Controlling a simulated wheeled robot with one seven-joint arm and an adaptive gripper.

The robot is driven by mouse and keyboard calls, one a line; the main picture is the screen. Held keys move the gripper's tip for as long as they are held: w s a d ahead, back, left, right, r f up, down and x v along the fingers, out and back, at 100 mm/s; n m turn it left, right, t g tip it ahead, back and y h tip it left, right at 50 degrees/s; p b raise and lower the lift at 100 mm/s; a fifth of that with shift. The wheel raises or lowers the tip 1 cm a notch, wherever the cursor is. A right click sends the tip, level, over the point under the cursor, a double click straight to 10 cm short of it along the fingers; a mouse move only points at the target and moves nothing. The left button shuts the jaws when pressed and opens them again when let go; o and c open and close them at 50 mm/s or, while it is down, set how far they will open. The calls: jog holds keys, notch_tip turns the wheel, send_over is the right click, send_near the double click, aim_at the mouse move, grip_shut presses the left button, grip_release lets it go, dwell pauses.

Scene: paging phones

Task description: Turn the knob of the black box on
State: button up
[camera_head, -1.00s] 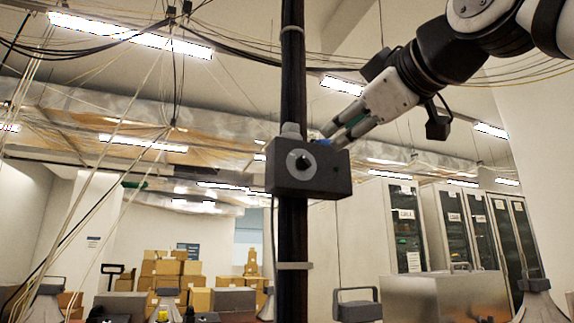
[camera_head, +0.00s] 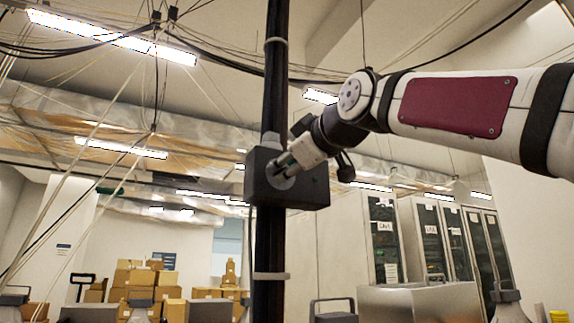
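The black box (camera_head: 308,190) is fixed to a dark vertical pole in the middle of the view. A round grey plate (camera_head: 281,182) shows on its front face. My gripper (camera_head: 283,166) reaches in from the right, with its fingertips at this plate, where the knob sits. The fingers cover the knob, so I cannot see its angle. I cannot tell whether the fingers touch or grip it.
The dark pole (camera_head: 270,245) runs from top to bottom of the view. Grey cabinets (camera_head: 410,235) and a metal box (camera_head: 420,302) stand at the right. Stacked cartons (camera_head: 145,280) are at the back left. Cables hang overhead and at the left.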

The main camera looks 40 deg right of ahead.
grip_shut()
jog(key=shift+m, duration=0.3)
jog(key=m, duration=0.6)
jog(key=shift+d+r, duration=0.1)
jog(key=shift+d, duration=0.1)
jog(key=m, duration=0.3)
jog(key=m+p, duration=0.1)
jog(key=m, duration=0.7)
jog(key=shift+s+d, duration=0.15)
jog(key=shift+d, duration=0.15)
jog(key=shift+m, duration=0.3)
